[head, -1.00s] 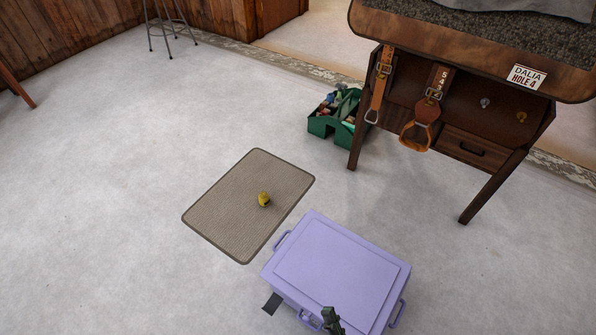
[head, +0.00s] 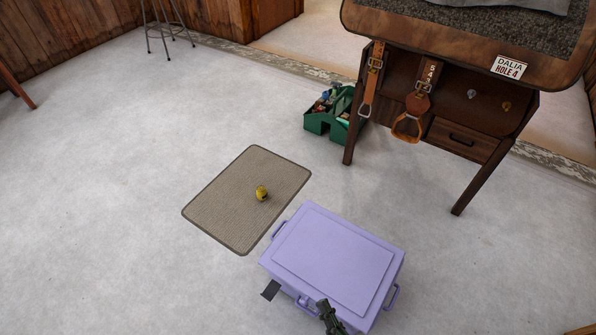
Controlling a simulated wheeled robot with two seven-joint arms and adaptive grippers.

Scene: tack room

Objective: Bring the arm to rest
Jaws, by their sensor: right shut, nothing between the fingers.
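My right gripper (head: 328,312) shows at the bottom edge of the head view, in front of the near side of the lilac box. It is shut with nothing in it. Only its front part is in the picture. My left gripper is not in the picture. The lilac box (head: 335,257) stands on the floor with its lid closed and handles on its sides.
A beige mat (head: 225,205) with a small yellow object (head: 262,193) on it lies beyond the box. A green toolbox (head: 318,123) stands by the wooden saddle stand (head: 470,100). A stool (head: 168,25) stands far back.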

